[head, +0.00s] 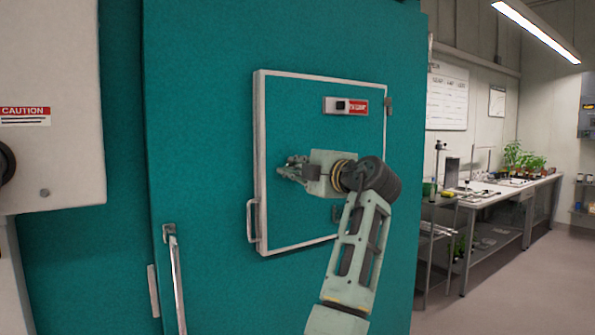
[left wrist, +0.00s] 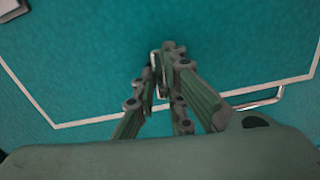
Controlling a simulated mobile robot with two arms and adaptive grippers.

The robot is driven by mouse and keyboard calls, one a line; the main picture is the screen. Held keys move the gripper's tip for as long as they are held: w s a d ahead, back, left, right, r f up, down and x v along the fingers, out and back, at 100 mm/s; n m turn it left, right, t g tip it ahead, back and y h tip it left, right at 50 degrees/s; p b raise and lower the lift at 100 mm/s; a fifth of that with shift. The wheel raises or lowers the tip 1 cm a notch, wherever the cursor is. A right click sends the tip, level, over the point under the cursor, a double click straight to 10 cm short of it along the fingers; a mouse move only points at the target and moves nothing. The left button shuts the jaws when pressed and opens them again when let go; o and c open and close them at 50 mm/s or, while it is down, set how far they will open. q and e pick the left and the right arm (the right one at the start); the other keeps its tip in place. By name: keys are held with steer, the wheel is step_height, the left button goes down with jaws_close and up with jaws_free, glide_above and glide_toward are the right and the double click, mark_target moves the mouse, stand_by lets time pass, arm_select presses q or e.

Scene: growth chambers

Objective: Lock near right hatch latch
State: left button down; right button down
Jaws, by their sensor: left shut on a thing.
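The near right hatch (head: 310,120) is a white-framed square panel, seated in the large teal door in the head view. A pale handle (head: 253,221) is at its lower left edge; it also shows in the left wrist view (left wrist: 262,101). My left gripper (head: 283,170) is in front of the hatch's left half. In the left wrist view its fingers (left wrist: 167,55) are closed together around a small pale metal piece, seemingly the hatch latch (left wrist: 154,62). The fingers hide most of it, so its turn cannot be told. My right gripper is out of view.
A red-and-white label with a dark display (head: 345,106) is on the hatch's upper part. A long metal door handle (head: 175,275) stands at lower left. A pale box with a caution label (head: 25,116) is at far left. A bench with plants (head: 490,192) stands beyond, right.

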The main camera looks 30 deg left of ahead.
arm_select(q)
steer(key=shift+f+n, duration=0.1)
steer(key=shift+n, duration=0.8)
steer(key=c, duration=1.8)
jaws_free()
steer(key=shift+d, duration=0.1)
steer(key=v, duration=1.1)
steer(key=shift+s+d, duration=0.2)
steer(key=shift+d, duration=0.15)
